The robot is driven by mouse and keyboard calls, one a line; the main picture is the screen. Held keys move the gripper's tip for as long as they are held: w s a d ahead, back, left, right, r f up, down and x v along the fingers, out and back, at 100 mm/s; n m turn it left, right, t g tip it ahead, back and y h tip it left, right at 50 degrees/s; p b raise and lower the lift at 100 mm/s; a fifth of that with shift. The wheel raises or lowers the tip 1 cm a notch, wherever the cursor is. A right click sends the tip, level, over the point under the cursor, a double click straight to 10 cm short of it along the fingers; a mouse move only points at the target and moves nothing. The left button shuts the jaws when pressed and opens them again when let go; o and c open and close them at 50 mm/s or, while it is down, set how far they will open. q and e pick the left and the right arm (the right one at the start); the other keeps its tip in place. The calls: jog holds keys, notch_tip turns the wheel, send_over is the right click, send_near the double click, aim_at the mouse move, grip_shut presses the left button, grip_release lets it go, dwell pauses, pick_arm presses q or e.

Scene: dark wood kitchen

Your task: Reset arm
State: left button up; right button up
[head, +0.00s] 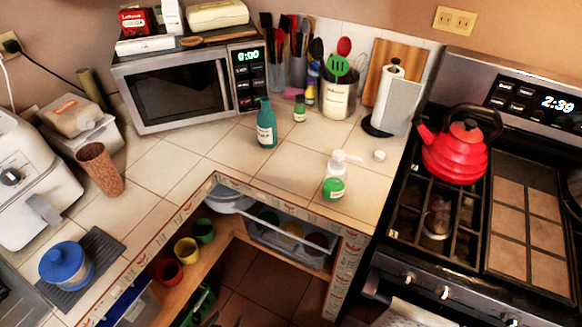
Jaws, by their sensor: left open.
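Only what look like the dark fingertips of my left gripper (226,321) show, at the bottom edge of the head view. They are apart and empty, over the brown tiled floor in front of the corner counter, and touch nothing that I can see. The rest of my left arm is out of the picture. My right gripper is not in view.
Coloured cups, including a yellow one (187,250), stand on the shelf below. A red kettle (455,152) sits on the stove.

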pick_arm(q)
jog(key=shift+s+a+f, duration=0.1)
jog(key=shift+s+f, duration=0.05)
jog(key=shift+s, duration=0.45)
jog(key=shift+s+a+f, duration=0.1)
jog(key=shift+s, duration=0.45)
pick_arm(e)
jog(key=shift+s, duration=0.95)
pick_arm(q)
jog(key=shift+f, duration=0.1)
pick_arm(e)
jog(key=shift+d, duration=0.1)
